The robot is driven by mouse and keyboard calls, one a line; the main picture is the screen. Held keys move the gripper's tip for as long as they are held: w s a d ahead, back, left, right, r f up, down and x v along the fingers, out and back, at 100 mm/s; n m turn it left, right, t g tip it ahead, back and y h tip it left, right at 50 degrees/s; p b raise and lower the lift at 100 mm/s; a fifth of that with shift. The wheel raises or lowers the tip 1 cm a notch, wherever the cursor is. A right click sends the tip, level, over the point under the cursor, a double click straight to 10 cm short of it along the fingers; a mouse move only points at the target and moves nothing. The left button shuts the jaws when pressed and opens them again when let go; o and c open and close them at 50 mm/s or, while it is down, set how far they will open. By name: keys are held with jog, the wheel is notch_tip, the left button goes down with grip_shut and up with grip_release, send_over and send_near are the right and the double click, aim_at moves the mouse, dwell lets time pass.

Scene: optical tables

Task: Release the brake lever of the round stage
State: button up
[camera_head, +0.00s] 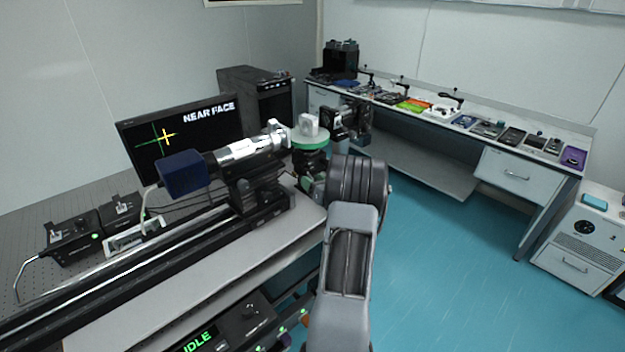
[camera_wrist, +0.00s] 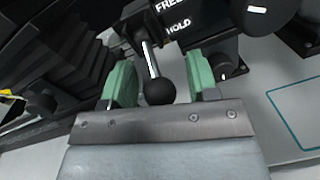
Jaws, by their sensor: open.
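In the wrist view the brake lever (camera_wrist: 149,58) is a short metal rod with a black ball knob (camera_wrist: 159,92). The labels FREE and HOLD show on the black body beside it; the rod is nearer HOLD. My gripper (camera_wrist: 160,80) is open, its green pads either side of the knob, with gaps visible. In the head view my arm hides most of the gripper.
A silver tube instrument (camera_head: 245,150) on a long rail stands left of the stage. A monitor (camera_head: 180,137) behind it reads NEAR FACE. A side bench (camera_head: 505,160) with several tools stands at the back right. The blue floor right of my arm is clear.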

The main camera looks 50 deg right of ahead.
jog(key=shift+w, duration=0.3)
jog(key=shift+r, duration=0.1)
jog(key=c, duration=0.9)
